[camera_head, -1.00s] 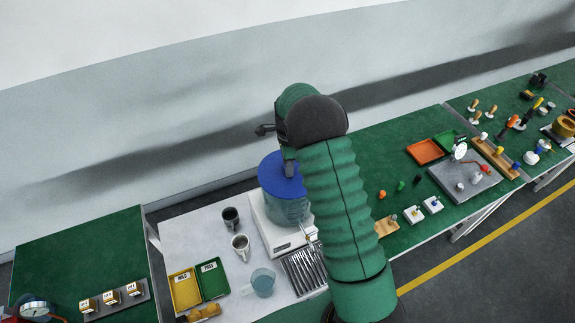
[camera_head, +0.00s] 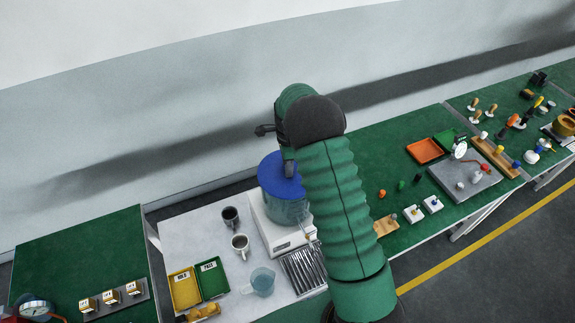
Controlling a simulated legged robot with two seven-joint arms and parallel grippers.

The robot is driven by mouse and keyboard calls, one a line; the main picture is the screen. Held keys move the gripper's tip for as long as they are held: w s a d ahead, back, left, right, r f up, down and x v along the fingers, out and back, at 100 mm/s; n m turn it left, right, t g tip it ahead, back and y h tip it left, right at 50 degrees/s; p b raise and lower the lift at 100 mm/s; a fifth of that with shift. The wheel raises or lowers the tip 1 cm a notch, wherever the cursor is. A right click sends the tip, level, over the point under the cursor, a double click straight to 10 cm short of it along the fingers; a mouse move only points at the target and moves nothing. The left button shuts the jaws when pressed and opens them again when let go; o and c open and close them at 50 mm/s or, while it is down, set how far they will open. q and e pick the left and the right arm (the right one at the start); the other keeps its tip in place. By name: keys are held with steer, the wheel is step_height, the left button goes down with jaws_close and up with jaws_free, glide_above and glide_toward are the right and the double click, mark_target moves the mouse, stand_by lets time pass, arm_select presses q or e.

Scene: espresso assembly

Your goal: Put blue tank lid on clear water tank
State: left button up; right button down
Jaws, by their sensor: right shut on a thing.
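The blue tank lid (camera_head: 275,177) sits at the top of the clear water tank (camera_head: 287,211), on the espresso machine (camera_head: 281,239). From this angle the lid looks level and lined up with the tank, but I cannot tell whether it is fully seated. My right gripper (camera_head: 288,168) points down at the lid's middle and is shut on it, likely at a handle that the fingers hide. My right arm covers the right side of the lid and tank. My left gripper does not show.
A yellow tray (camera_head: 184,289) and green tray (camera_head: 211,277) lie further left. A slatted drip tray (camera_head: 303,270) is in front. The wall is behind.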

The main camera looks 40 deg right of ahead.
steer(key=shift+f, duration=0.1)
stand_by(0.3)
steer(key=c, duration=1)
jaws_free()
steer(key=shift+c, duration=0.2)
steer(key=o, duration=0.3)
steer(key=shift+o, duration=0.2)
steer(key=shift+r+p, duration=2.65)
steer(key=shift+r, duration=0.95)
steer(key=shift+f, duration=0.1)
